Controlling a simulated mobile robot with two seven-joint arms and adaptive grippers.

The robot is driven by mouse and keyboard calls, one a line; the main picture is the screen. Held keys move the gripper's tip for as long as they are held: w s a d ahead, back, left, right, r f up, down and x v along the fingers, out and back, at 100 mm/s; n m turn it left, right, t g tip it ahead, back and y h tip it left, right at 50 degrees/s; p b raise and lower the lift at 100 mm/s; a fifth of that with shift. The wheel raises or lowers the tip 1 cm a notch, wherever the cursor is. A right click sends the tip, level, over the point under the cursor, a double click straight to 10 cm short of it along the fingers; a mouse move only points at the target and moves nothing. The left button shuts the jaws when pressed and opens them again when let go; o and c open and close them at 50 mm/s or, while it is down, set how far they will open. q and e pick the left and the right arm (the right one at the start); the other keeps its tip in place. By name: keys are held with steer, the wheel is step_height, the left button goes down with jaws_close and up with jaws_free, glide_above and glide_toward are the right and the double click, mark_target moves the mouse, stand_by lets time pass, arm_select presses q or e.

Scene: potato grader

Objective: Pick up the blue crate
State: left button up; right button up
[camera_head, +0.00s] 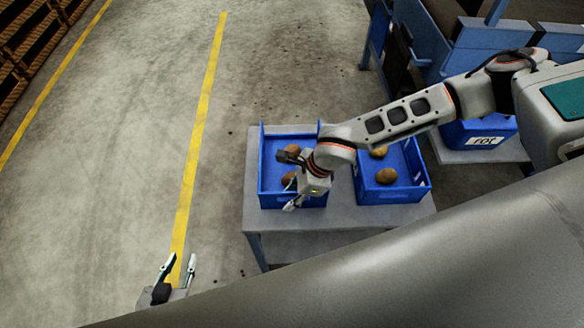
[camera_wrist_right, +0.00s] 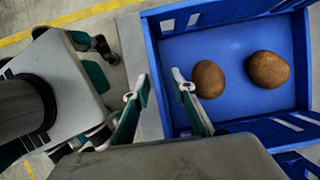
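Two blue crates stand side by side on a grey table: a left crate (camera_head: 272,201) and a right crate (camera_head: 395,195), each with potatoes inside. My right gripper (camera_head: 289,206) reaches to the near wall of the left crate. In the right wrist view, the open fingers of my right gripper (camera_wrist_right: 160,92) sit either side of a wall of the crate (camera_wrist_right: 154,70); I cannot tell whether they touch it. Two potatoes (camera_wrist_right: 268,69) lie on its floor. My left gripper (camera_head: 178,265) is open and empty, left of the table and away from the crates.
The grey table (camera_head: 340,213) has a narrow bare strip between the crates and at its front edge. A third blue crate (camera_head: 460,137) labelled "rot" stands at the right, partly behind my right arm. Blue machinery (camera_head: 425,40) stands behind. The floor left of the table is clear.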

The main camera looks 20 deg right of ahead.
steer(key=shift+x, duration=1.3)
jaws_close()
steer(key=shift+w+r, duration=0.1)
